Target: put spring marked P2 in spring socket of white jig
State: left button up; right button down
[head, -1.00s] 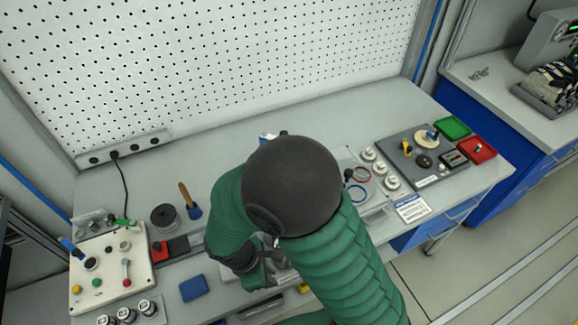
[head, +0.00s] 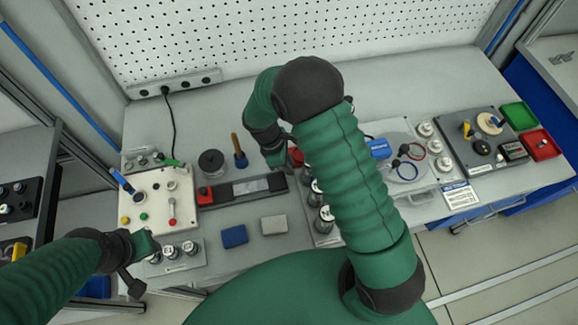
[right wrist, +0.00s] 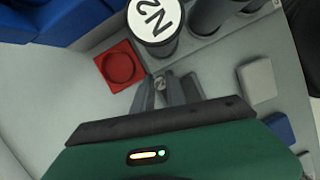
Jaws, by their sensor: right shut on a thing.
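My right gripper (right wrist: 161,88) is shut on a small grey metallic thing between its fingertips. Its kind and any marking are too small to read. In the head view the right gripper (head: 278,160) hangs over the middle of the bench, beside a small red block, partly hidden by its wrist. My left gripper (head: 138,268) is low at the left, by a stand of capped cylinders; its jaws are unclear. A whitish panel (head: 152,203) with knobs and coloured buttons lies at the left; I cannot tell if it is the white jig. No P2 mark is legible.
A cylinder with a white top marked N2 (right wrist: 155,20) stands just beyond the right gripper, near a red square with a round recess (right wrist: 120,67). Blue (head: 234,236) and grey (head: 274,225) blocks lie at the front. Green (head: 518,115) and red (head: 541,144) trays are at the right.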

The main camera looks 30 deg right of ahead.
jog(key=shift+s+a+f, duration=0.1)
jog(key=shift+s+f, duration=0.15)
jog(key=shift+f, duration=0.3)
jog(key=shift+s+a+f, duration=0.1)
jog(key=shift+s+f, duration=0.1)
jog(key=shift+f, duration=0.35)
jog(key=shift+w+d+f, duration=0.1)
jog(key=shift+d+f, duration=0.05)
jog(key=shift+f, duration=0.1)
jog(key=c, duration=1.5)
grip_release()
jog(key=shift+w+d+f, duration=0.1)
jog(key=shift+o, duration=0.8)
